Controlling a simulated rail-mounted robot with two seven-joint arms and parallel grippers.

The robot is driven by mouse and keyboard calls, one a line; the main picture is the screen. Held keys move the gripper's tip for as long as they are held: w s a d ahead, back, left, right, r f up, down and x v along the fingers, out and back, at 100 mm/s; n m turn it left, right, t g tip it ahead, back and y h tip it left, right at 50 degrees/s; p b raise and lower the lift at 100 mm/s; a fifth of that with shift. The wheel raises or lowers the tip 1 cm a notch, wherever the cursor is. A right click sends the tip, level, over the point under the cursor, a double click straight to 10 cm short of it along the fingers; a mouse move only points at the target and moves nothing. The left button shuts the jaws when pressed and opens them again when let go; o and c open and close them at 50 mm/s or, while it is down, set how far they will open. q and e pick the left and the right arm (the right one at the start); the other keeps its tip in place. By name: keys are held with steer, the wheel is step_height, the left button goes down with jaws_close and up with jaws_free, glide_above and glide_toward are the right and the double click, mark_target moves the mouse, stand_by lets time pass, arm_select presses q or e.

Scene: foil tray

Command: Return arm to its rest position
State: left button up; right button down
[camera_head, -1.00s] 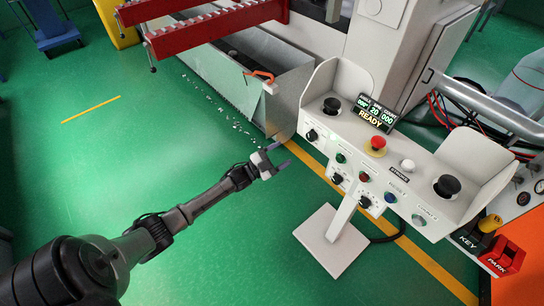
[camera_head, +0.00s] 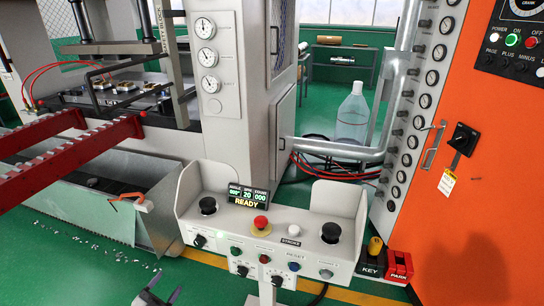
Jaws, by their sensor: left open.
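My left gripper (camera_head: 158,290) shows at the bottom edge of the head view, left of the control pedestal. Its two fingers are spread apart, with nothing between them. Most of the left arm is out of the picture below. My right gripper is not in view. The white control console (camera_head: 270,226) stands to the right of the left gripper, apart from it. The console has a display reading READY (camera_head: 248,196), a red emergency button (camera_head: 261,224) and two black palm buttons.
A grey metal bin (camera_head: 110,205) with an orange-handled tool (camera_head: 133,198) stands behind the left gripper. Red rails (camera_head: 70,150) project over it. Small scraps lie on the green floor. An orange cabinet (camera_head: 470,210) fills the right. A clear bottle (camera_head: 353,115) stands behind the console.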

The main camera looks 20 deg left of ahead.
arm_select(q)
steer(key=w+a+f+n+g+y, duration=0.1)
steer(key=a+f+n+g+y, duration=0.45)
steer(key=y, duration=0.25)
steer(key=s+d+r+n+g+h+p, duration=0.15)
steer(key=s+d+r+g+p, duration=0.45)
steer(key=s+d, duration=0.65)
steer(key=s+d+r+n+g+h+p, duration=0.1)
steer(key=s+d+r+n+g+p, duration=0.2)
steer(key=s+d+r, duration=0.75)
steer(key=s+d+f+g+p, duration=0.25)
steer(key=s+d, duration=0.25)
steer(key=s, duration=0.3)
step_height(320, 180, up, 38)
steer(key=p, duration=3.8)
steer(key=shift+a+f+m, duration=0.15)
steer(key=shift+f+m, duration=0.1)
steer(key=shift+m, duration=0.05)
